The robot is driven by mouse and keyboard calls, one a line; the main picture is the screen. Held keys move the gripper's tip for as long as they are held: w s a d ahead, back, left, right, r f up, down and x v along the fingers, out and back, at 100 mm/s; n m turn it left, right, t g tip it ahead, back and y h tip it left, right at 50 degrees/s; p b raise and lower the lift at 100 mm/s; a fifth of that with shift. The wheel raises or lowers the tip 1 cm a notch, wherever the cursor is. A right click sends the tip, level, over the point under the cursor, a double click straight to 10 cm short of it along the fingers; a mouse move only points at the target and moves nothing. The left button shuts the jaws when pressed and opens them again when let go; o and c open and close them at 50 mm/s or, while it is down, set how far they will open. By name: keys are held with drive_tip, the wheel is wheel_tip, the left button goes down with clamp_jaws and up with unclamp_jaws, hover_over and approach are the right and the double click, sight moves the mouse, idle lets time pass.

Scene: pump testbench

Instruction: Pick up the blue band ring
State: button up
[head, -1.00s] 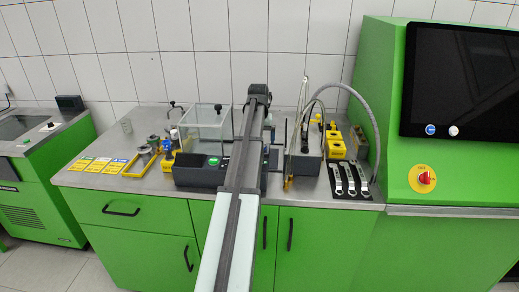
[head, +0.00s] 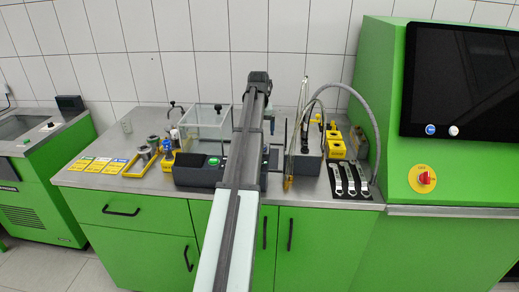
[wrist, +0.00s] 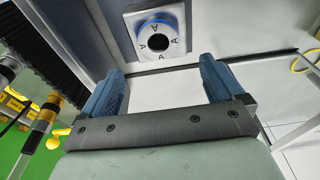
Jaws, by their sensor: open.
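The blue band ring (wrist: 157,35) shows near the top middle of the wrist view. It has a pale face marked with several letters "A", a dark round hole and a blue band at its far edge. It lies in a pale, dark-bordered square area. My gripper (wrist: 158,72) is open, with two blue fingers apart and nothing between them. The ring lies beyond the fingertips, roughly centred between them and not touched. In the head view my own arm covers the middle of the bench, and I cannot make out the ring or fingertips there.
A clear box (head: 205,125) stands left of my arm, behind a dark unit with a green button. Left of it are a yellow tray (head: 140,165) and label cards (head: 97,164). Right are a grey tank (head: 307,165), yellow blocks (head: 336,143) and wrenches (head: 350,180).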

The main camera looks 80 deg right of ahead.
drive_tip(key=shift+c, duration=0.3)
drive_tip(key=w+a+r+m+g+h, duration=0.1)
drive_tip(key=a+r+m+h, duration=0.1)
drive_tip(key=a+r+h, duration=0.35)
drive_tip(key=shift+y, duration=0.85)
drive_tip(key=x, duration=0.4)
drive_tip(key=a+x, duration=0.1)
drive_tip(key=x, duration=0.1)
drive_tip(key=shift+d+f, duration=0.2)
drive_tip(key=shift+f, duration=0.4)
drive_tip(key=shift+a+x, duration=0.15)
drive_tip(key=shift+x, duration=1.2)
drive_tip(key=shift+a+x, duration=0.1)
drive_tip(key=shift+x, duration=1.25)
drive_tip(key=shift+w+f, duration=0.1)
drive_tip(key=shift+f, duration=0.05)
drive_tip(key=shift+c, duration=0.2)
drive_tip(key=c, duration=1.2)
